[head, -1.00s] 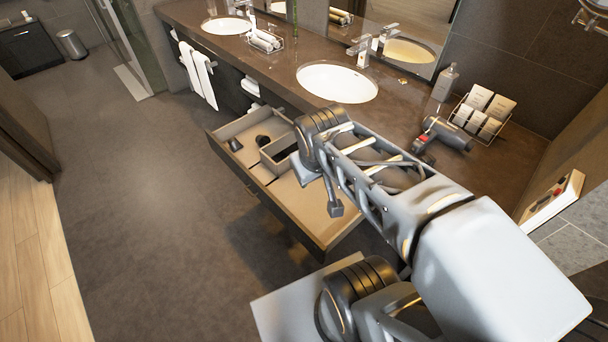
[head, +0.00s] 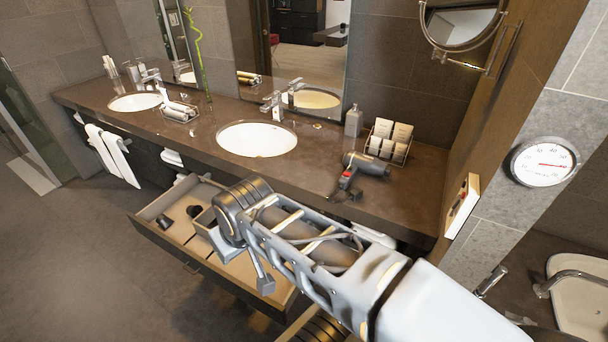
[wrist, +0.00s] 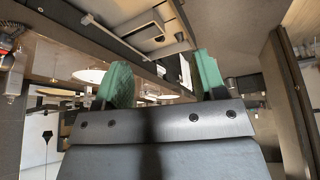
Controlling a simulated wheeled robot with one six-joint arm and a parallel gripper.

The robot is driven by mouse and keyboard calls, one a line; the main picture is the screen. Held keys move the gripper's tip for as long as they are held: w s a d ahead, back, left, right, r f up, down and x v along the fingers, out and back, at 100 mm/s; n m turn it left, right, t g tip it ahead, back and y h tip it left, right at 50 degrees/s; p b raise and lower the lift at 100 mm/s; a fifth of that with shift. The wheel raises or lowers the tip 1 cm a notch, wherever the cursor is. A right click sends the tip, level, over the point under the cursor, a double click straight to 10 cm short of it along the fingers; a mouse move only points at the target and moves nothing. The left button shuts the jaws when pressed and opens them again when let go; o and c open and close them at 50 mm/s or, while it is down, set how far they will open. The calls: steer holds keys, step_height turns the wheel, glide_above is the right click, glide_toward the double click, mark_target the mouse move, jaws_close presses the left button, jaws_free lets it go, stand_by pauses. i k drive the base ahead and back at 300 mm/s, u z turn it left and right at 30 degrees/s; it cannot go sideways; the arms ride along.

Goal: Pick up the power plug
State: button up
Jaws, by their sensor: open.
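A grey hair dryer (head: 366,164) lies on the dark vanity counter, with a red part on its handle. A small dark cord or plug (head: 343,194) lies below its handle near the counter's front edge; I cannot clearly tell the power plug from the cord. My gripper (wrist: 162,80) shows in the wrist view with two green fingertips wide apart and nothing between them. In the head view my gripper's fingers cannot be made out, and my arm crosses in front of the counter and drawer.
An open drawer (head: 182,258) with dividers and a small black item (head: 163,220) juts out below the counter. A rack of packets (head: 389,143), a bottle (head: 353,120) and a white sink (head: 257,139) stand behind and left. A wall (head: 497,187) bounds the right.

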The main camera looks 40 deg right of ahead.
mark_target(356, 193)
steer(key=u, duration=0.7)
steer(key=i, duration=0.6)
steer(key=z, duration=2.75)
